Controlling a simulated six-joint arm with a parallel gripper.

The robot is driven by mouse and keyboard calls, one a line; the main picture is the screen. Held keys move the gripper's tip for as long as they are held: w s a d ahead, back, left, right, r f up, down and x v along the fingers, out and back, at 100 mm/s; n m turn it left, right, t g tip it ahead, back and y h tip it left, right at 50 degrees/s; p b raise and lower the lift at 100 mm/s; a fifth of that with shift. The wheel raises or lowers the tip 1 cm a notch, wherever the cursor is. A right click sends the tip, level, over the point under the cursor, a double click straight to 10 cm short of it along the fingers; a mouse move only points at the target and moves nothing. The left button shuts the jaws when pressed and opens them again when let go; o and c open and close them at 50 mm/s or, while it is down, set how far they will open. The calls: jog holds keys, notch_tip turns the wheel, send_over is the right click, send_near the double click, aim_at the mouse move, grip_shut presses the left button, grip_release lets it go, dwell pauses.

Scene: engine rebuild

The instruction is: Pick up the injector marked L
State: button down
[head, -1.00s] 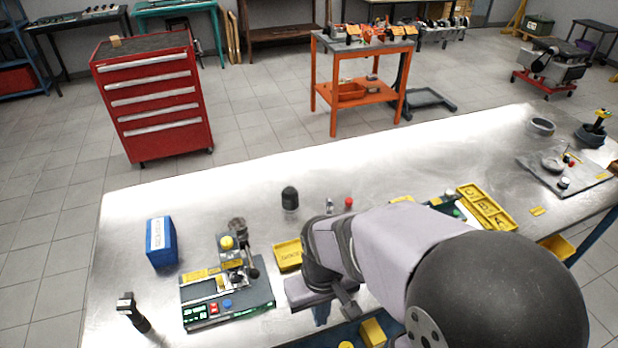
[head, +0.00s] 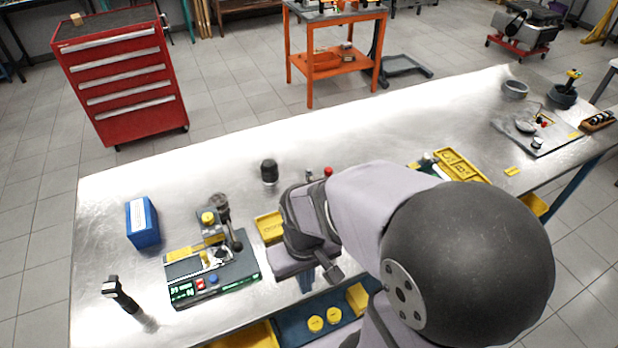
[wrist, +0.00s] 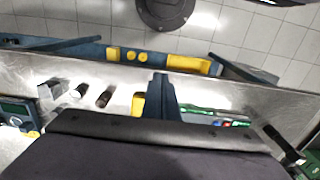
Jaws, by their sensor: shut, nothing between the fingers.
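I cannot make out an injector marked L in either view; no letter of that kind is readable. My gripper (head: 305,283) is over the near part of the steel bench in the head view, partly hidden by my own arm. Its dark blue fingers (wrist: 160,92) show in the wrist view, shut with nothing between them. Several small parts lie on the bench in the wrist view, among them a dark brown cylinder (wrist: 105,96) and a dark-and-white piece (wrist: 79,91), apart from the fingers.
A test device (head: 215,268) with a green display and a blue box (head: 142,222) stand at left. A black-handled tool (head: 122,296) is at front left. A yellow tray (head: 269,227) lies by my gripper. A blue front tray (head: 290,335) holds yellow caps.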

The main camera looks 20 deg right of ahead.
jog(key=c, duration=1.5)
grip_release()
jog(key=shift+c, duration=0.2)
